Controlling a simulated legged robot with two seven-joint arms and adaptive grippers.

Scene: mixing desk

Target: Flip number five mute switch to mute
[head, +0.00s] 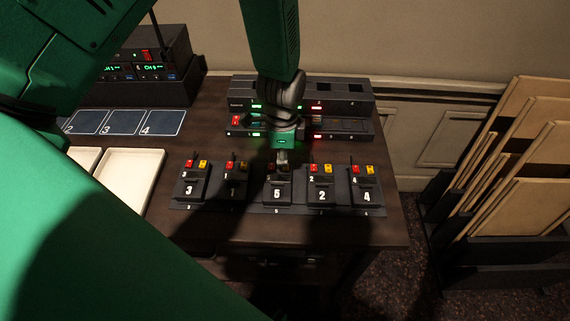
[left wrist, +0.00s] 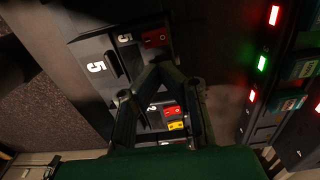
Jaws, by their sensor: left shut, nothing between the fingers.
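The number five unit (head: 277,193) is a dark block with a white 5, in the middle of a row on the desk. It also shows in the left wrist view (left wrist: 95,68), with a red switch (left wrist: 155,38) at its far end. My left gripper (head: 282,160) is shut and empty, over the far end of this unit, and hides its switches in the head view. In the left wrist view the closed fingertips (left wrist: 164,70) are beside the red switch; I cannot tell whether they touch anything. My right gripper is not in view.
Units 3 (head: 189,189), 1 (head: 232,190), 2 (head: 321,195) and 4 (head: 366,197) flank it, with red and yellow switches. A receiver rack (head: 345,107) with lit displays stands behind. A white tray (head: 127,177) lies left; boards (head: 525,175) lean at right.

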